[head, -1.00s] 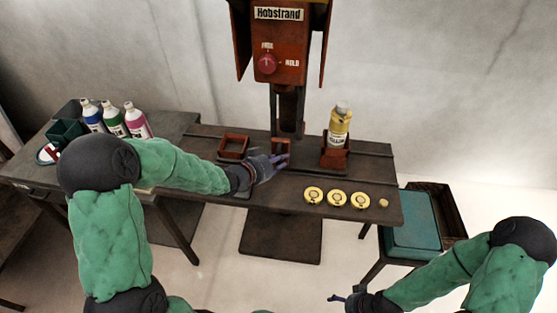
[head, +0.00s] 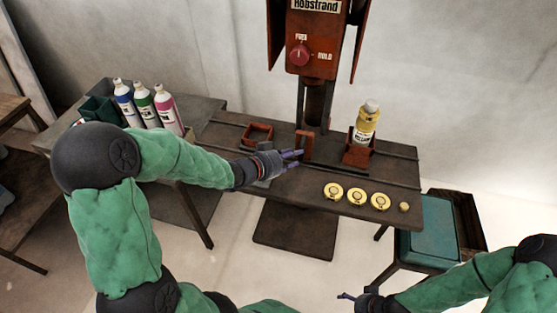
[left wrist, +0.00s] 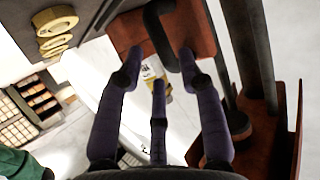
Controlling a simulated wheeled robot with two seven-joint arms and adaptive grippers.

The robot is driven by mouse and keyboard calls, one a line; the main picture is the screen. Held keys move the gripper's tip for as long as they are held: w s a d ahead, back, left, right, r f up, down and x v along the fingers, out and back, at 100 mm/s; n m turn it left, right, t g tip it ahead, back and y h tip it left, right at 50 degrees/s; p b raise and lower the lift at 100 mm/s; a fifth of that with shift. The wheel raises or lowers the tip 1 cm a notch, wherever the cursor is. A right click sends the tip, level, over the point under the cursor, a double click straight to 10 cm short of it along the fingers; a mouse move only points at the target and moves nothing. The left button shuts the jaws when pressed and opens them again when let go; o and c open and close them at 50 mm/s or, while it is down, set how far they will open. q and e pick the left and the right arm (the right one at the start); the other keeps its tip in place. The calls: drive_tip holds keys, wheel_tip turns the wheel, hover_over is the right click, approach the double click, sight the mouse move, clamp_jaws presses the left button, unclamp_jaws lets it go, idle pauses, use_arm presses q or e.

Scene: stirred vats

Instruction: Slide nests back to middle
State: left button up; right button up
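An empty red-brown nest, an open square frame (head: 258,133), sits on the bench at left. A second red-brown nest (head: 357,153) at right holds an upright yellow bottle (head: 366,124). A small upright red-brown piece (head: 304,145) stands between them, below the press. My left gripper (head: 298,155) is just in front of that piece, fingers pointing right. In the left wrist view its fingers (left wrist: 160,58) are spread, with a dark curved bar (left wrist: 158,35) and a red-brown part beyond the tips; contact is unclear. My right gripper (head: 347,297) is low at the bottom, away from the bench.
Several yellow discs (head: 356,195) lie along the front right of the bench (head: 290,195). The press (head: 315,50) with a red knob stands behind. Three bottles (head: 144,103) stand at left. A teal-topped stand (head: 427,230) is at right. The bench front is otherwise clear.

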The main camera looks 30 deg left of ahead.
use_arm(q)
drive_tip(key=v, duration=0.6)
drive_tip(key=shift+s+a, duration=0.15)
drive_tip(key=shift+s, duration=0.2)
drive_tip(key=shift+r, duration=0.1)
